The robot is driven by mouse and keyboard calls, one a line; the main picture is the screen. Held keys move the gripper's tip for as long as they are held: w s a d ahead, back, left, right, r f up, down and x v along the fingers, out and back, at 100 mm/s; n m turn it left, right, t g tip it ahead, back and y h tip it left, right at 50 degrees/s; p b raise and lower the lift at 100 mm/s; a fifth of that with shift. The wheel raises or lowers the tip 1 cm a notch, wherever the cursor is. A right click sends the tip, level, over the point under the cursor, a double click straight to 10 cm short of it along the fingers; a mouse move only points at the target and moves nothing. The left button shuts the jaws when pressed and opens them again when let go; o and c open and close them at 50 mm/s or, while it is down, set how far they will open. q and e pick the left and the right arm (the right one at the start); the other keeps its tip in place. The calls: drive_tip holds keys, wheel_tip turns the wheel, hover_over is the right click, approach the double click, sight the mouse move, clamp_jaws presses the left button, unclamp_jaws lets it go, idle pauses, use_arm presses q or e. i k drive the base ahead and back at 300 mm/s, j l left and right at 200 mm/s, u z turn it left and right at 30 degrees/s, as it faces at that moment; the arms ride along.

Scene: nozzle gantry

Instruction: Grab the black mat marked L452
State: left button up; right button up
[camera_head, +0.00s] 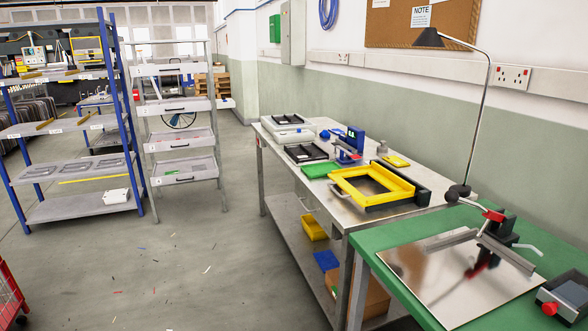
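I cannot make out a black mat marked L452, and no such label is readable. Dark flat things show on the steel workbench: a black tray-like piece (306,153) and a black block (408,197) beside the yellow frame (350,187). It is too small to tell whether either carries a mark. On the left, a blue-posted shelf rack (68,207) holds flat grey pieces (82,169) on a middle shelf. Neither of my grippers is in view.
The steel workbench (325,206) stands along the right wall. A green-topped table (400,300) with a metal plate (455,275) and lamp is nearer. A drawer rack (183,139) stands beyond the shelf rack. Floor between is open, with small scraps. A red crate (8,300) is lower left.

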sight(305, 150)
drive_tip(key=i+j+u, duration=0.4)
drive_tip(key=i, duration=0.6)
drive_tip(key=i+u, duration=0.4)
drive_tip(key=i, duration=0.6)
drive_tip(key=i+z, duration=0.25)
drive_tip(key=i, duration=0.25)
drive_tip(key=i+z, duration=0.2)
drive_tip(key=i, duration=0.3)
drive_tip(key=i+j+z, duration=0.25)
drive_tip(key=i, duration=0.25)
drive_tip(key=i+j+z, duration=0.2)
drive_tip(key=i, duration=0.25)
drive_tip(key=i+z, duration=0.6)
drive_tip(key=i, duration=0.1)
